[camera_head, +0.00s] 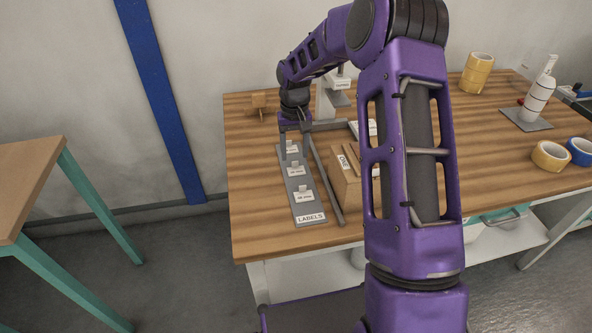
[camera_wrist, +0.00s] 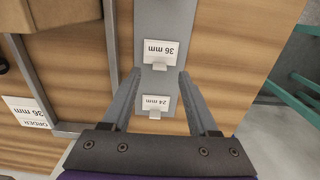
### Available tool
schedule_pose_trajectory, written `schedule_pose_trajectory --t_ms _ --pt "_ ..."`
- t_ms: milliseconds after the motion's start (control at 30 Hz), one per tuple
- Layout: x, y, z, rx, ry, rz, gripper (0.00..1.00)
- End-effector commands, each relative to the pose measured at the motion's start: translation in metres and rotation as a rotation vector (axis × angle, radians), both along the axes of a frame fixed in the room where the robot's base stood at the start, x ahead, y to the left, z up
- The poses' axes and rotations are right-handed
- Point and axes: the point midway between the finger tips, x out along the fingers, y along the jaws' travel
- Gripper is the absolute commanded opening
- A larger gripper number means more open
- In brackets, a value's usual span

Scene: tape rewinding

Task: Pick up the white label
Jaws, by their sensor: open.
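Three small white labels stand in a row on a grey strip (camera_head: 308,209) marked LABELS: a far one (camera_head: 291,148), a middle one (camera_head: 297,171) and a near one (camera_head: 305,195). In the wrist view, two white labels show, one reading 36 mm (camera_wrist: 158,51) and one reading 24 mm (camera_wrist: 155,101). My gripper (camera_head: 294,158) is open and empty above the far part of the strip. In the wrist view my gripper (camera_wrist: 160,73) points along the strip. The 36 mm label appears just beyond its fingertips, the 24 mm label between its fingers. Exact height is unclear.
A white card reading ORDER 36 mm (camera_wrist: 28,112) lies beside the strip, past a grey rail (camera_wrist: 40,85). Tape rolls (camera_head: 477,74) sit at the table's back right. The table's left edge is near the strip.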

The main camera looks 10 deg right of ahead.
Motion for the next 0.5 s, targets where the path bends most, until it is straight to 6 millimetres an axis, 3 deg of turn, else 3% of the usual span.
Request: schedule_pose_trajectory --t_ms 167,400,500 --pt "0.000 -0.001 -0.028 0.000 0.001 -0.001 0.60" --pt "0.001 -0.001 -0.031 -0.001 -0.001 0.000 0.60" --pt "0.001 -0.001 -0.031 -0.001 -0.001 0.000 0.44"
